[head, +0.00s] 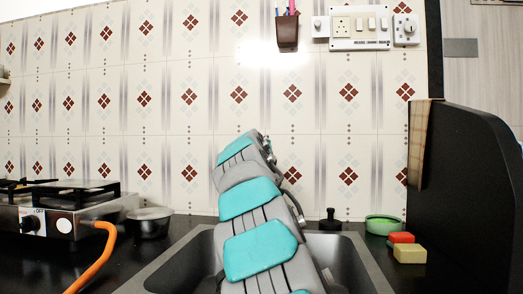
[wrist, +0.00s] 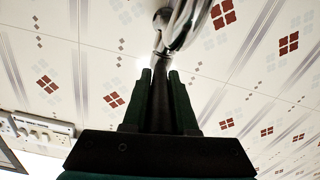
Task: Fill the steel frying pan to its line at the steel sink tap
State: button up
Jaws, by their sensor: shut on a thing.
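In the wrist view my gripper (wrist: 160,75) is shut on a dark, slim handle (wrist: 160,105) that runs away between the fingers. Beyond the fingertips it joins shiny curved steel (wrist: 183,25) at the top edge. I take this for the steel frying pan; most of its body is out of frame, and its water level and line cannot be seen. In the head view the steel sink (head: 364,262) lies in front of me, partly covered by my arm. My gripper, the pan and the tap are not visible in that view.
A stove (head: 75,205) with an orange hose (head: 97,262) stands left. Right of the sink are a dark knobbed object (head: 330,222), a green bowl (head: 384,225) and sponges (head: 408,253). A black panel (head: 462,190) bounds the right.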

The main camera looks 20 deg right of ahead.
grip_shut()
dwell(0.9)
